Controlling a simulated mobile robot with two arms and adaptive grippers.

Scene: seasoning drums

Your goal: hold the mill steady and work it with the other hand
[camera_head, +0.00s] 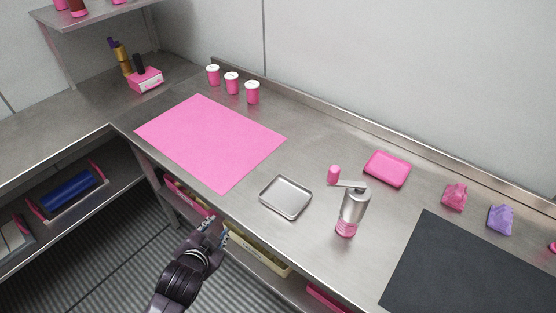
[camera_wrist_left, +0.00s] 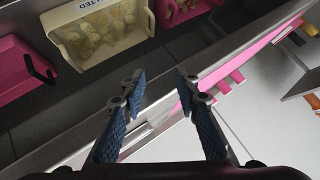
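The mill (camera_head: 352,208) stands upright on the steel counter (camera_head: 240,198). It has a silver body, a pink base and a crank arm on top with a pink knob (camera_head: 333,173) pointing left. My left gripper (camera_head: 217,226) is in front of the counter's front edge, well to the left of the mill and apart from it. In the left wrist view the left gripper (camera_wrist_left: 160,82) has its two blue fingers spread with nothing between them. The mill cannot be made out in the wrist view. My right gripper is in neither view.
A small steel tray (camera_head: 286,197) lies left of the mill. A pink mat (camera_head: 210,142), pink tub (camera_head: 387,168) and dark mat (camera_head: 470,270) also lie on the counter. A cream bin (camera_wrist_left: 97,32) sits on the shelf below. White-lidded pink jars (camera_head: 232,84) stand at the back.

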